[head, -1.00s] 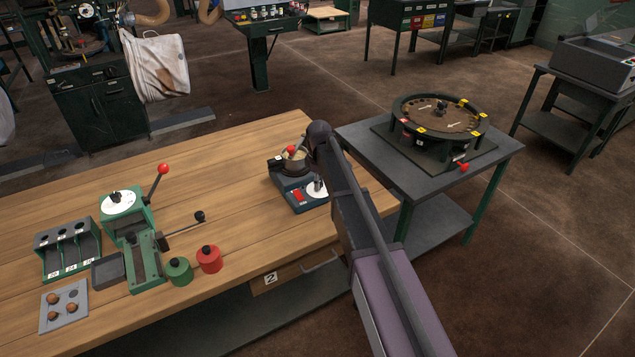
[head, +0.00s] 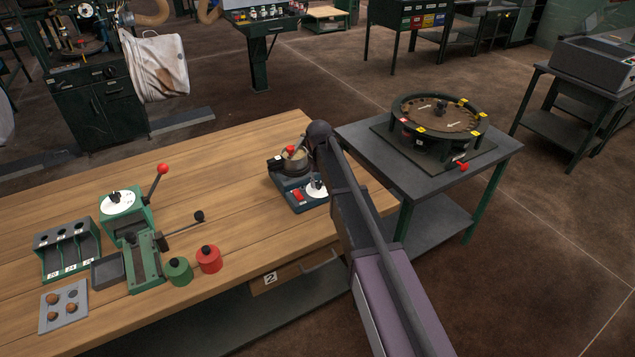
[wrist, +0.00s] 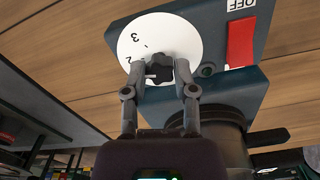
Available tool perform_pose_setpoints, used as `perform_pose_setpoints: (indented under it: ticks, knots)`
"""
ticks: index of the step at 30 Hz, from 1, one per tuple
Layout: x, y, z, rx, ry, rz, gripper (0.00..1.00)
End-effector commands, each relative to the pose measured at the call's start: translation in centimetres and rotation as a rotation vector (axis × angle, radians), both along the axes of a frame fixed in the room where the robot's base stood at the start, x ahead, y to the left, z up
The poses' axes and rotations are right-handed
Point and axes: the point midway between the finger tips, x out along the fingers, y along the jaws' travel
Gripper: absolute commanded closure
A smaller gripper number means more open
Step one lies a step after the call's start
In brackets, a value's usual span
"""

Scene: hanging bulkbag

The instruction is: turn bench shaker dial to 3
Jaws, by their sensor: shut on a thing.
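The bench shaker (head: 290,201) is a blue-grey box on the wooden bench, with a round vessel behind its front panel. Its white dial (head: 316,190) is partly covered by my arm in the head view. In the wrist view the dial (wrist: 185,40) shows the figures 2 and 3 at its left, and the black knob (wrist: 160,68) sits in its middle. A pale mark on the knob points left, a little below the 2. My gripper (wrist: 160,74) is shut on the knob, one finger on each side.
A red switch (wrist: 241,42) marked OFF sits beside the dial. A round-topped machine (head: 440,120) stands on the grey table at right.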

Motion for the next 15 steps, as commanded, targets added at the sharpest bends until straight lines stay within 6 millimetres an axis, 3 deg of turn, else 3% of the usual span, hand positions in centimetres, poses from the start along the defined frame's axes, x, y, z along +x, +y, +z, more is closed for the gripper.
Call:
perform_pose_setpoints:
  ticks: [15]
  knots:
    - [-0.45,-0.04,-0.02,-0.002,0.01,-0.488,1.0]
